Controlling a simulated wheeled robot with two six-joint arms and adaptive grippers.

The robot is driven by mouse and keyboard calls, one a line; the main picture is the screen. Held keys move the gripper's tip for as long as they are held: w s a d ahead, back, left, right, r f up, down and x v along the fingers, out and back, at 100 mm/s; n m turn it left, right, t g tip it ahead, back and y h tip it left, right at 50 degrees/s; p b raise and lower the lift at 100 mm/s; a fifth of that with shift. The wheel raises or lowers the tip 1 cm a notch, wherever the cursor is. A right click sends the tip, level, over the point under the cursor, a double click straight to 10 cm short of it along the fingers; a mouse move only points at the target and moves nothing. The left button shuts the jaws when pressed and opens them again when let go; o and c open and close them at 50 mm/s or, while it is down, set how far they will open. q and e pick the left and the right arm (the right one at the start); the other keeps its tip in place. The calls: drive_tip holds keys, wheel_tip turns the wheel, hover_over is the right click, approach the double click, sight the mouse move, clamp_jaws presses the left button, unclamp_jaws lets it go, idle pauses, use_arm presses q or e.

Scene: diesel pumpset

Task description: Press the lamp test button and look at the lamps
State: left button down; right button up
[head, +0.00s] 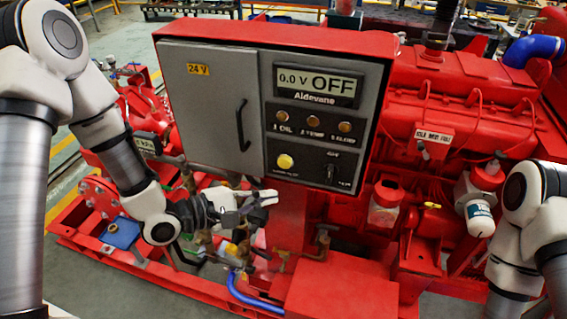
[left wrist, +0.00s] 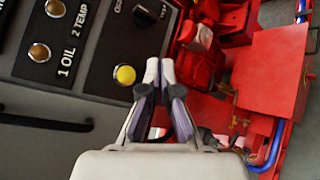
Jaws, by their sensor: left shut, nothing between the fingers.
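The red-framed control panel (head: 220,110) stands in the middle of the head view. Its display (head: 317,82) reads 0.0 V OFF. Three lamps, marked oil, temp and a third label, sit in a row below it; the middle lamp (head: 312,125) is dull amber, and none looks brightly lit. The yellow button (head: 285,161) is below the lamps, beside a black rotary switch (head: 331,172). In the left wrist view the yellow button (left wrist: 125,75) is left of the fingertips. My left gripper (head: 272,197) is shut and empty, below the button and apart from it. My right gripper is out of view.
A grey door with a black handle (head: 242,131) fills the panel's left half. The red engine (head: 455,95) is behind and right, with a clear red-lidded jar (head: 384,204) and a white canister (head: 478,208). Pipes and valves lie below my left gripper.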

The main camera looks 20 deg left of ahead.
sight(284, 163)
use_arm(q)
drive_tip(key=w, duration=0.7)
drive_tip(key=shift+w+d, duration=0.15)
drive_tip(key=shift+w+p, duration=0.1)
drive_tip(key=shift+p, duration=0.2)
idle(0.9)
drive_tip(key=shift+w, duration=0.3)
drive_tip(key=shift+w+p, duration=0.35)
drive_tip(key=shift+w, duration=0.05)
idle(0.7)
drive_tip(key=shift+s, duration=0.85)
drive_tip(key=shift+p, duration=0.3)
